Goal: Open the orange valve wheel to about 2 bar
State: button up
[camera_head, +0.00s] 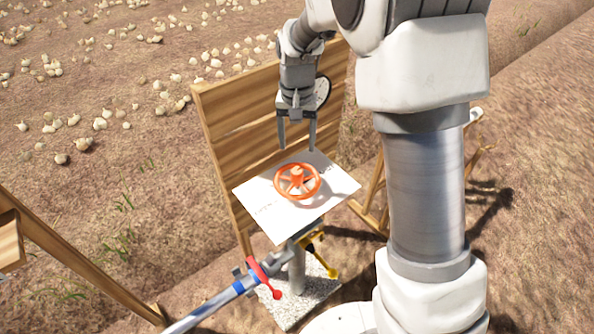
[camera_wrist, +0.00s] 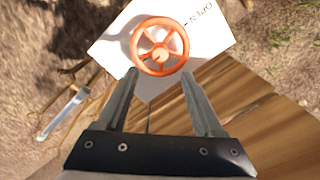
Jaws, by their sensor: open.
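The orange valve wheel (camera_head: 297,181) is a round, spoked wheel above a white plate (camera_head: 262,213). In the wrist view the wheel (camera_wrist: 160,46) is just beyond my fingertips, and part of the word "OPEN" shows on the plate (camera_wrist: 205,15). My gripper (camera_head: 297,147) points down, above and behind the wheel in the head view. In the wrist view my gripper (camera_wrist: 160,72) has its two fingers apart with nothing between them. I see no contact between the fingers and the wheel.
A wooden board (camera_head: 231,125) stands behind the plate, close to my gripper. Below the plate are a metal pipe with a red lever (camera_head: 265,277), a yellow handle (camera_head: 322,259) and a speckled base (camera_head: 293,306).

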aim_at(297, 170)
notch_tip(297, 170, down, 11)
dwell(0.3)
grip_shut()
dwell(0.3)
